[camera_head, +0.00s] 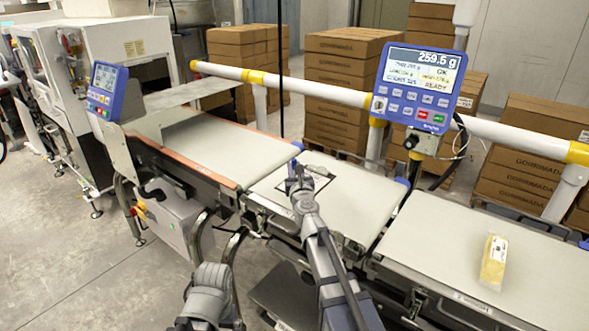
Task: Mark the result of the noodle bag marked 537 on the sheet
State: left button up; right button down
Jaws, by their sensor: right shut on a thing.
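A yellowish noodle bag (493,262) with a pale label lies on the right-hand belt; its number is too small to read. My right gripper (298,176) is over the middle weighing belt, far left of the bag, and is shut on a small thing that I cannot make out. Thin dark lines show on the belt around it. The blue display (420,88) on the right reads 259.5 g, with OK and READY below. I cannot make out the sheet. Part of my left arm shows at the bottom, with its gripper out of view.
The left belt (205,150) with orange edges is empty. A second blue display (104,92) stands at left beside a white machine (125,45). A white and yellow rail (290,84) runs behind the belts, with stacked cartons (335,95) beyond.

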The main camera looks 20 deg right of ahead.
pick_arm(q)
jog(key=shift+f+b, duration=0.3)
jog(key=shift+f, duration=0.05)
pick_arm(e)
jog(key=shift+f, duration=0.35)
dwell(0.8)
notch_tip(320, 180, up, 7)
jog(key=p, duration=0.7)
pick_arm(q)
notch_tip(320, 180, up, 7)
dwell(0.7)
